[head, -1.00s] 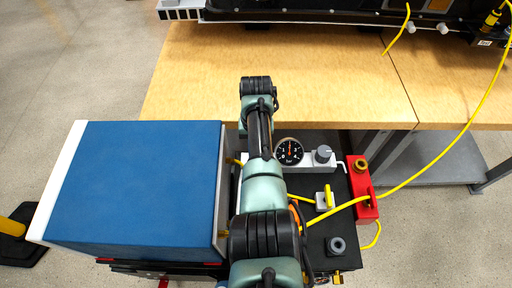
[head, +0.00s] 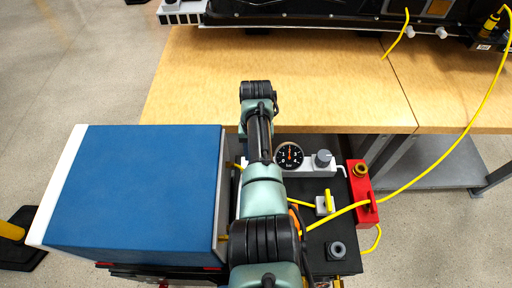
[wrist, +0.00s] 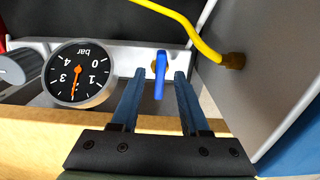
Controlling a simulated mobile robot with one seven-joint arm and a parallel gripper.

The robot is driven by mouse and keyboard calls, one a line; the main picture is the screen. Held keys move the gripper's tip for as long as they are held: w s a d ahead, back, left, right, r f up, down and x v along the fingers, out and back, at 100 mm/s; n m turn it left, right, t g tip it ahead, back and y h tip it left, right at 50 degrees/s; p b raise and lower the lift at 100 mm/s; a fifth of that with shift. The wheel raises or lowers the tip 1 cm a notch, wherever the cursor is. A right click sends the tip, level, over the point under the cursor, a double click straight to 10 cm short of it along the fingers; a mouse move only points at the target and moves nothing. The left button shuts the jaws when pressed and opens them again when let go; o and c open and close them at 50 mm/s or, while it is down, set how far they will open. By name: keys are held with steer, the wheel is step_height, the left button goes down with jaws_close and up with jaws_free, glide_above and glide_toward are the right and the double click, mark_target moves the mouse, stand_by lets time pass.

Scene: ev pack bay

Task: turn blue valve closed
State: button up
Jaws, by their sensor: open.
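The blue valve handle (wrist: 159,78) shows in the wrist view as a narrow upright lever on a grey manifold (wrist: 122,62). My gripper (wrist: 160,90) is open, with one finger on each side of the handle. The handle stands between the fingertips with a visible gap on both sides; I cannot tell how deep it lies between them. In the head view my arm hides the blue valve and the gripper. A round pressure gauge (wrist: 78,74) sits on the manifold left of the handle, and it also shows in the head view (head: 284,158), its needle near 2 bar.
A yellow hose (wrist: 190,28) runs above the handle into a grey panel (wrist: 262,60) close on the right. A large blue box (head: 135,190) stands left of my arm. A yellow lever (head: 328,203) and a red block (head: 360,183) lie to the right. A wooden bench (head: 320,85) is behind.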

step_height(320, 180, up, 13)
steer(key=p, duration=0.1)
steer(key=shift+p, duration=0.3)
stand_by(0.4)
steer(key=w+a+r+t+p, duration=0.2)
steer(key=w+r+t, duration=0.55)
steer(key=r, duration=0.55)
step_height(320, 180, up, 19)
steer(key=w+t, duration=0.1)
steer(key=t, duration=0.6)
steer(key=s+d+r+t+p, duration=0.1)
steer(key=s+r+t, duration=0.5)
steer(key=s+r, duration=0.6)
steer(key=s+d+r+t+p, duration=0.1)
steer(key=s+r+t, duration=0.6)
steer(key=s+r, duration=0.4)
step_height(320, 180, up, 5)
steer(key=shift+s+r, duration=0.1)
steer(key=shift+s, duration=0.3)
